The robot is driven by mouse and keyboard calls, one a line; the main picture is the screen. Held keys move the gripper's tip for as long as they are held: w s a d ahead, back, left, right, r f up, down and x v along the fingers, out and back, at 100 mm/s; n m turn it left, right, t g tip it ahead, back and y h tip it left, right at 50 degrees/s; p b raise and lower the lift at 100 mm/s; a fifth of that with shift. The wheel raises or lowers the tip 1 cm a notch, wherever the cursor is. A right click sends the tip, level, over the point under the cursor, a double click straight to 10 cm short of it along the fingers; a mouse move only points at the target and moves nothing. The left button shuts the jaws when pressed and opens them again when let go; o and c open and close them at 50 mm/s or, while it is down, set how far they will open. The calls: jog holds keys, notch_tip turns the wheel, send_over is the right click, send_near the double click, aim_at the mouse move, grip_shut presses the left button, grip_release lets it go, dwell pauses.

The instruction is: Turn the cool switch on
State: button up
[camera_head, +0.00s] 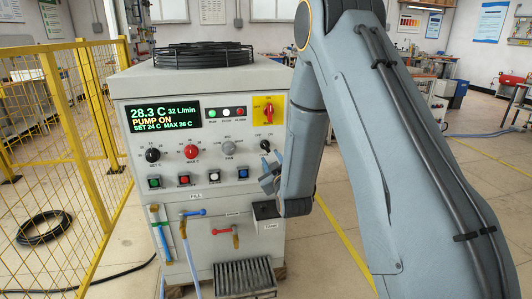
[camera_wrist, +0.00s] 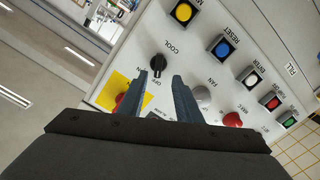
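The cool switch is a small black rotary knob (camera_wrist: 158,66) in the wrist view, beside the printed word COOL. The word OFF is printed just below it, and its narrow end appears to lie towards that word. In the head view the knob (camera_head: 265,145) sits at the right of the cabinet's front panel, under the yellow plate. My gripper (camera_wrist: 160,76) is open and empty, its two fingertips apart, with the knob just beyond and between them in the picture. In the head view my gripper (camera_head: 270,178) is in front of the panel, just below the knob.
The cabinet (camera_head: 135,195) has a red switch on a yellow plate (camera_head: 267,110), a red knob (camera_head: 191,152), a grey knob (camera_head: 228,147) and a row of push buttons. Its display (camera_head: 160,116) reads PUMP ON. Yellow fencing (camera_head: 75,130) stands left.

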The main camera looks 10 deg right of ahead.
aim_at(266, 147)
jog(key=w+p, duration=0.1)
jog(key=w, duration=0.7)
jog(key=shift+r, duration=0.1)
grip_shut()
